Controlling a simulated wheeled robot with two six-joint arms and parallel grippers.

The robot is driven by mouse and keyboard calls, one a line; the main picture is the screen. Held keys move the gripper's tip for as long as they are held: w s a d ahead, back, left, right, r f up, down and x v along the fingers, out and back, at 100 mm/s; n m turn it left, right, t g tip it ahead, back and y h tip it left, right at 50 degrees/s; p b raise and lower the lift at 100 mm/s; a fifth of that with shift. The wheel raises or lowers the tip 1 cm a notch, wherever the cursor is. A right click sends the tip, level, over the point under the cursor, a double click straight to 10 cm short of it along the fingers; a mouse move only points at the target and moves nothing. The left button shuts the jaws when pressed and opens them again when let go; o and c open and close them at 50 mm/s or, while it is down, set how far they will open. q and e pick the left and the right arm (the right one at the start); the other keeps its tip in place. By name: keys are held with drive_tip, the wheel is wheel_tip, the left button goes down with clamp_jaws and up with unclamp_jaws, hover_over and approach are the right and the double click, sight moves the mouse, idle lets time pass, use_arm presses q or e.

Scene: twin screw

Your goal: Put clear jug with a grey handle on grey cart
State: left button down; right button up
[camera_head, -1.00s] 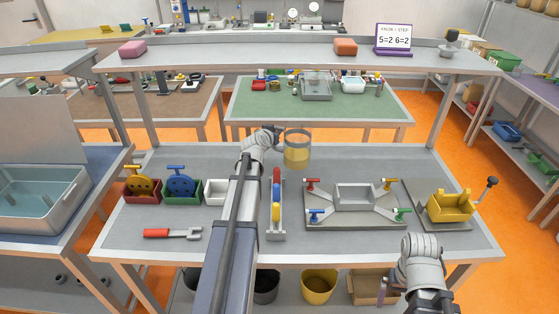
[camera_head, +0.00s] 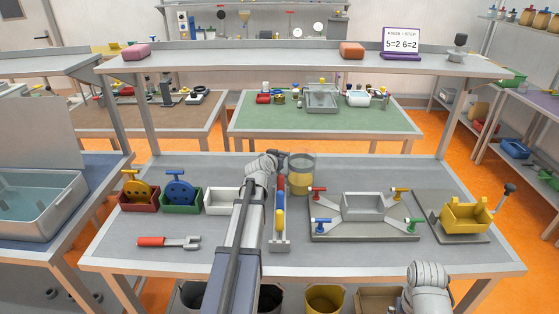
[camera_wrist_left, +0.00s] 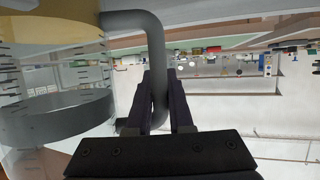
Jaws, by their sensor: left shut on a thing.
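The clear jug (camera_head: 301,176) with yellow contents is at the middle of the head view, over the rear part of the grey workbench. Its grey handle (camera_wrist_left: 153,50) and clear wall (camera_wrist_left: 75,75) fill the left side of the left wrist view. My left gripper (camera_head: 281,160) is shut on the handle, with dark fingers (camera_wrist_left: 168,108) on either side of it. I cannot tell whether the jug's base touches the bench. Part of my right arm shows at the bottom right of the head view, but its gripper is not visible. I cannot make out a grey cart.
The workbench (camera_head: 150,262) holds coloured bins at left, a red-handled tool (camera_head: 168,242), a rack of coloured pieces (camera_head: 280,240) close to the jug, a fixture plate (camera_head: 364,233) and a yellow block (camera_head: 465,214). A raised shelf (camera_head: 250,61) spans behind.

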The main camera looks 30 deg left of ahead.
use_arm(q)
drive_tip(key=c, duration=1.2)
unclamp_jaws()
drive_tip(key=shift+c, duration=0.2)
drive_tip(key=o, duration=0.4)
drive_tip(key=p+v, duration=0.4)
drive_tip(key=v, duration=0.8)
drive_tip(key=shift+r, duration=0.15)
drive_tip(key=shift+o, duration=0.5)
